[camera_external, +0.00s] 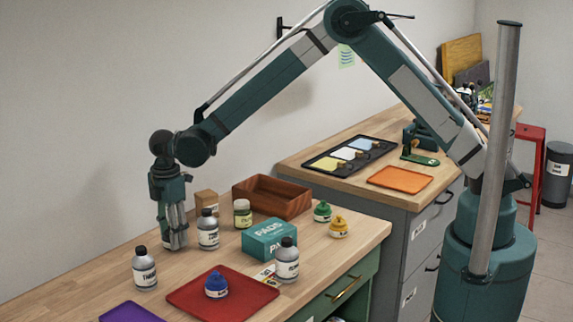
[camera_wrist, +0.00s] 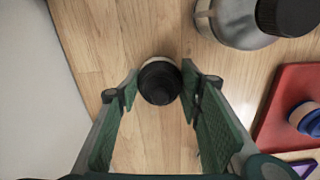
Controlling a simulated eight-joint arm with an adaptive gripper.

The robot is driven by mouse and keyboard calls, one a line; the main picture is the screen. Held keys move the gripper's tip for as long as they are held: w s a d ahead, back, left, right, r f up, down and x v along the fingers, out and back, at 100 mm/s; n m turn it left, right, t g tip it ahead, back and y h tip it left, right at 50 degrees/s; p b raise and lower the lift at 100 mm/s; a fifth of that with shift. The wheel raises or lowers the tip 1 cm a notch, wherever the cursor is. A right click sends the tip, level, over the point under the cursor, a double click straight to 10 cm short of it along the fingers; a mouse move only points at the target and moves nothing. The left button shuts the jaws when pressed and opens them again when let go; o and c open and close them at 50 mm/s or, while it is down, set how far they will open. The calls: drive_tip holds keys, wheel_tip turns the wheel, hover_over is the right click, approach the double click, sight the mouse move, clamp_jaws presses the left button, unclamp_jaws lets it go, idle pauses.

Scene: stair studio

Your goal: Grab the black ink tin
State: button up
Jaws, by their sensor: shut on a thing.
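The black ink tin (camera_wrist: 160,84), with a black domed lid and a pale body edge, stands between my fingertips in the wrist view. My gripper (camera_external: 174,240) points straight down at the left part of the wooden bench, near the wall, and is shut on the tin. In the wrist view my gripper (camera_wrist: 161,88) has one green finger on each side of it. In the external view the fingers mostly hide the tin. I cannot tell whether it touches the bench.
Bottles stand close by, one to the right (camera_external: 208,230) and one in front (camera_external: 144,270). A red tray (camera_external: 245,298) holds a blue ink tin (camera_external: 216,285). Green (camera_external: 322,211) and yellow (camera_external: 338,227) tins, a teal box (camera_external: 270,240) and a wooden tray (camera_external: 290,206) stand farther right.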

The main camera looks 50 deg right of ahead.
drive_tip(key=shift+r, duration=4.75)
